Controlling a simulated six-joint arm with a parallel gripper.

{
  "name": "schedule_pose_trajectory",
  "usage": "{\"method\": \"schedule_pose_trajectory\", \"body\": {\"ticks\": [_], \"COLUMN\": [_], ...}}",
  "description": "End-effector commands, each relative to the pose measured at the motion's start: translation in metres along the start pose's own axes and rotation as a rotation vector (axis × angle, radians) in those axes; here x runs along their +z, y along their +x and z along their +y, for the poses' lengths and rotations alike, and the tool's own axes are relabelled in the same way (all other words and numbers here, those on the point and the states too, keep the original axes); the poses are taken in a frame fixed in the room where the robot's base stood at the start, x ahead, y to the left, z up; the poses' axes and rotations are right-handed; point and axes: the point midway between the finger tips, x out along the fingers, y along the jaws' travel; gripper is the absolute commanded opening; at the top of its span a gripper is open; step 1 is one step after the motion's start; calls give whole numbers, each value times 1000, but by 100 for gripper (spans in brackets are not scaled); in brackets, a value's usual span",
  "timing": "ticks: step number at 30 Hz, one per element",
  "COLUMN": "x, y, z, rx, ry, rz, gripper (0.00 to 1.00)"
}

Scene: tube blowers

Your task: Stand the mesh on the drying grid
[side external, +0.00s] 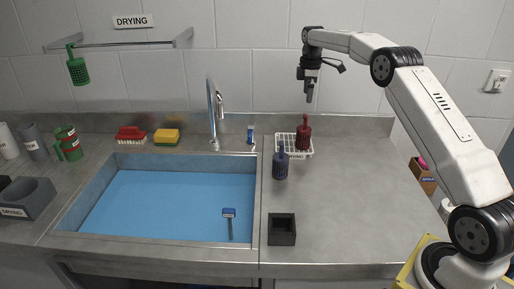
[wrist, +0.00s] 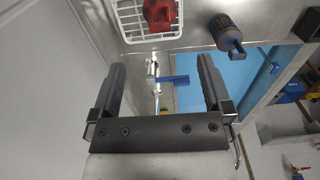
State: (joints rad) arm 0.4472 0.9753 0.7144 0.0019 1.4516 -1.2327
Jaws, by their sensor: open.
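A green perforated holder (side external: 78,72), which looks like the mesh, hangs from the wall rail at the upper left. The white drying grid (side external: 309,152) lies on the counter right of the sink, and its bars also show in the wrist view (wrist: 130,22). A dark red bottle-shaped piece (side external: 303,136) stands on the grid, seen from above in the wrist view (wrist: 159,13). A dark blue one (side external: 280,164) stands on the counter in front of the grid. My gripper (side external: 309,98) is open and empty, above and behind the grid; its two fingers show in the wrist view (wrist: 163,72).
The sink (side external: 160,200) has a blue floor with a blue-headed brush (side external: 229,222) in it. A black open box (side external: 281,232) stands at the counter's front. The faucet (side external: 213,115) rises behind the sink. The counter right of the box is clear.

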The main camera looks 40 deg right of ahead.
Motion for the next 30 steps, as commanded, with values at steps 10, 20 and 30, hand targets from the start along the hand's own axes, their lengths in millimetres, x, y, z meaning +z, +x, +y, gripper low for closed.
{"method": "schedule_pose_trajectory", "body": {"ticks": [10, 20, 30], "x": [-1, -21, -49], "y": [0, 2, 12], "z": [-1, -24, -82], "rx": [2, 20, 55], "ry": [3, 72, 220], "rz": [1, 9, 35], "gripper": [100, 100, 100]}}
